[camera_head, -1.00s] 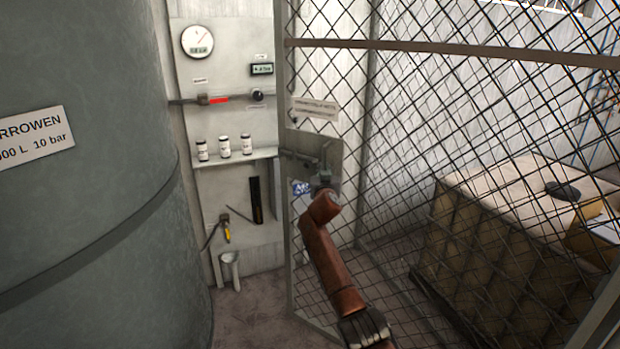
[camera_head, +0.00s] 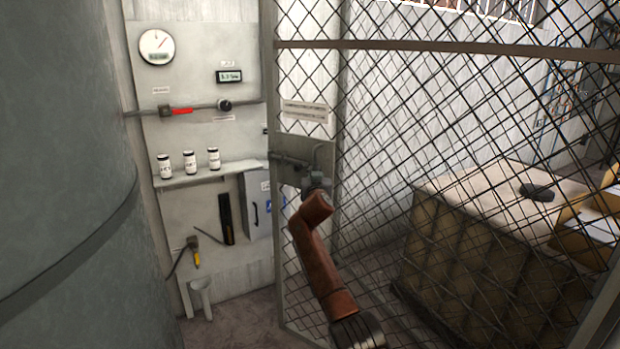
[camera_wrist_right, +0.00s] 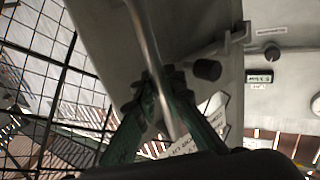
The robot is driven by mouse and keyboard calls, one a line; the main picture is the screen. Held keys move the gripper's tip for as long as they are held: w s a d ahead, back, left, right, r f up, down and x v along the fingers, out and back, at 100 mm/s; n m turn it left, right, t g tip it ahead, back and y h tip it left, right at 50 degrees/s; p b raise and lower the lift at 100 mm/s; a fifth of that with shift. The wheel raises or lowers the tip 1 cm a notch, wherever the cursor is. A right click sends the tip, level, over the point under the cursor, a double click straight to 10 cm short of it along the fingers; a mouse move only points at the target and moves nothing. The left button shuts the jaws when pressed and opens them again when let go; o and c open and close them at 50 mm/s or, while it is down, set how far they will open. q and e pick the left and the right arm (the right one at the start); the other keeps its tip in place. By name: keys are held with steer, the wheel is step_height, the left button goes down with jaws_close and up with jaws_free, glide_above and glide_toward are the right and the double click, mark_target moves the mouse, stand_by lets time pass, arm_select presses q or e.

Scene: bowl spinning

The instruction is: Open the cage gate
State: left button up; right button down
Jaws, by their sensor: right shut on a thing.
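The cage gate (camera_head: 400,47) is a metal frame with diamond wire mesh, standing upright in the middle and right of the head view. A grey latch plate (camera_head: 291,148) with a bar handle sits on its left edge. My right gripper (camera_head: 318,180) is at this plate, its arm reaching up from below. In the right wrist view, its green fingers (camera_wrist_right: 160,105) are shut around the metal bar handle (camera_wrist_right: 149,45), beside the grey plate (camera_wrist_right: 205,35). The fingertips are small and partly hidden in the head view. My left gripper is not in view.
A large grey tank (camera_head: 65,190) fills the left side. A wall panel (camera_head: 190,130) behind carries a gauge, red-handled valve, shelf with 3 jars and a grey box (camera_head: 256,205). Beyond the mesh stands a large covered crate (camera_head: 470,240). A strip of floor shows left of the gate.

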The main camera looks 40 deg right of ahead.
steer(key=shift+s+a+r, duration=0.2)
steer(key=shift+a+r, duration=0.15)
steer(key=shift+a, duration=0.15)
steer(key=shift+s+a+r, duration=0.2)
steer(key=shift+a+r, duration=0.15)
steer(key=shift+a, duration=0.15)
steer(key=c, duration=2.4)
jaws_free()
steer(key=shift+w+f, duration=0.15)
steer(key=shift+o, duration=0.7)
steer(key=shift+w+f, duration=0.15)
steer(key=shift+f, duration=0.1)
steer(key=shift+o, duration=1.4)
steer(key=shift+d, duration=0.1)
steer(key=shift+f, duration=0.15)
steer(key=shift+d+f, duration=0.1)
steer(key=shift+s, duration=0.2)
steer(key=v, duration=1.2)
